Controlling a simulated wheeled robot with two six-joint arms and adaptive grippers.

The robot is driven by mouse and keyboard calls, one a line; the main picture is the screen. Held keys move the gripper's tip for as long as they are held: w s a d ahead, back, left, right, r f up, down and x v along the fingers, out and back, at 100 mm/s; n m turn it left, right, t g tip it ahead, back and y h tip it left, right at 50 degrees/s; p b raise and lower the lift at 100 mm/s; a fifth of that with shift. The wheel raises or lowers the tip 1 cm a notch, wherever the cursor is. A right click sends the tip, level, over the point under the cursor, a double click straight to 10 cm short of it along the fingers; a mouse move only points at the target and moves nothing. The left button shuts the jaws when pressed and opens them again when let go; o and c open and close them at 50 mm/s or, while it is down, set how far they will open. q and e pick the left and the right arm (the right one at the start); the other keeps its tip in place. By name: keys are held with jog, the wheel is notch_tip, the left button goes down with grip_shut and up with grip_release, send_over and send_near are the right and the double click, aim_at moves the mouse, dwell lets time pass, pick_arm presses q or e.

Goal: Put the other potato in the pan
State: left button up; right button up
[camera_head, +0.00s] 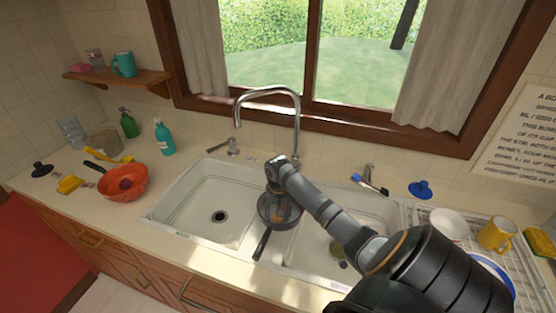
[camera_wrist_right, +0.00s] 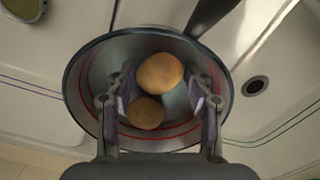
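The dark pan (camera_head: 264,223) sits at the divider between the two sink basins, with its handle towards the front edge. In the right wrist view the pan (camera_wrist_right: 84,108) holds two tan potatoes, a larger one (camera_wrist_right: 162,73) and a smaller one (camera_wrist_right: 145,112), close together. My right gripper (camera_wrist_right: 160,87) is open over the pan, its fingers spread on either side of the potatoes with gaps visible. In the head view the right gripper (camera_head: 277,190) points down into the pan and partly hides the potatoes. My left gripper is not in view.
The faucet (camera_head: 297,125) rises just behind the pan. A dish rack (camera_head: 420,218) with a bowl (camera_head: 449,223) and a yellow mug (camera_head: 498,235) is at right.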

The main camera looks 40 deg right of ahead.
notch_tip(320, 180, up, 12)
jog(key=b, duration=0.1)
jog(key=shift+r+b, duration=0.15)
jog(key=shift+b, duration=0.2)
dwell(0.6)
